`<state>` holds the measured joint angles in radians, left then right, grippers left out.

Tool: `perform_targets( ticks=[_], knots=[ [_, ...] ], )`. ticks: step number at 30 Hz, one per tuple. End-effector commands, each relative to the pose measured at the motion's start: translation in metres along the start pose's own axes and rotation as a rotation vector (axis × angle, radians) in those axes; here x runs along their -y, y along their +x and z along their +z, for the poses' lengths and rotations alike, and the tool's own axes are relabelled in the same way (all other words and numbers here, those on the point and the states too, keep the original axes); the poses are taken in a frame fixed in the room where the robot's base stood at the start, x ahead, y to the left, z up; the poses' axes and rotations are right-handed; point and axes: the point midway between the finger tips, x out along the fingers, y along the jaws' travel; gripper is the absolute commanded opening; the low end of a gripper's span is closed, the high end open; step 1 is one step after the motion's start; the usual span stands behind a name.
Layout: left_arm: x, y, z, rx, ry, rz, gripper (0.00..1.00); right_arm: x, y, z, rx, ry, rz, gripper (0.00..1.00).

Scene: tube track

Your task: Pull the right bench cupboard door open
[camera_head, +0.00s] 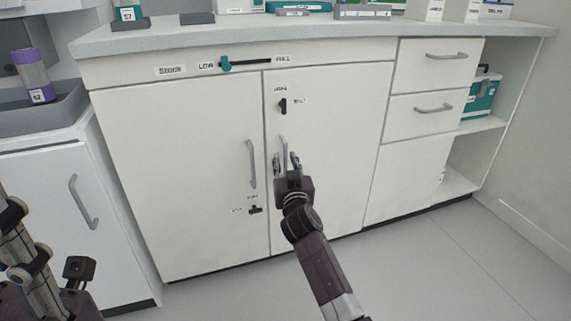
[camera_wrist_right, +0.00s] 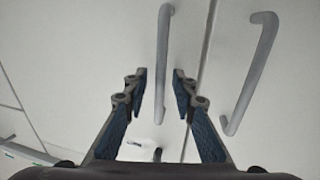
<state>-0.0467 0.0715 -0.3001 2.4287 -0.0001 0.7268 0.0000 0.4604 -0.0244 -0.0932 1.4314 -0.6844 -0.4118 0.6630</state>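The right bench cupboard door (camera_head: 335,125) is white and looks shut, flush with the left door (camera_head: 180,160). Its upright grey bar handle (camera_head: 283,148) is near the seam. My right gripper (camera_head: 287,163) is at this handle. In the right wrist view, the open fingers (camera_wrist_right: 162,88) stand on either side of the handle (camera_wrist_right: 163,50), with gaps visible on both sides. I cannot tell how deep the bar is between them. My left arm shows at the lower left, but its gripper's state (camera_head: 14,215) is unclear.
The left door's handle (camera_head: 251,165) is close beside my right gripper. A black latch (camera_head: 283,106) is high on the right door, another (camera_head: 255,209) low on the left door. Drawers (camera_head: 425,80) are to the right. The floor (camera_head: 430,270) in front is clear.

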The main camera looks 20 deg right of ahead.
Motion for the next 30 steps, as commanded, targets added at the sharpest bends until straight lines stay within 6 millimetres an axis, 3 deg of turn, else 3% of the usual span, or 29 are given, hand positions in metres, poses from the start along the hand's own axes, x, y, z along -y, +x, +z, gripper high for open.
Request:
perform_targets(
  ticks=[7,14,30],
  knots=[
    [-0.0001,0.0004,0.0002,0.0,0.0,0.0,0.4,0.0001,0.0007,-0.0002,0.0,0.0,0.0,0.25],
    [-0.0002,0.0003,0.0003,0.001,0.0,0.0,0.4,0.0001,0.0006,-0.0001,0.0,-0.001,0.0,0.0],
    [0.0001,0.0043,-0.0014,-0.005,-0.001,0.0,0.4,-0.0009,-0.0019,-0.0013,0.0,-0.001,-0.007,0.0]
  ],
)
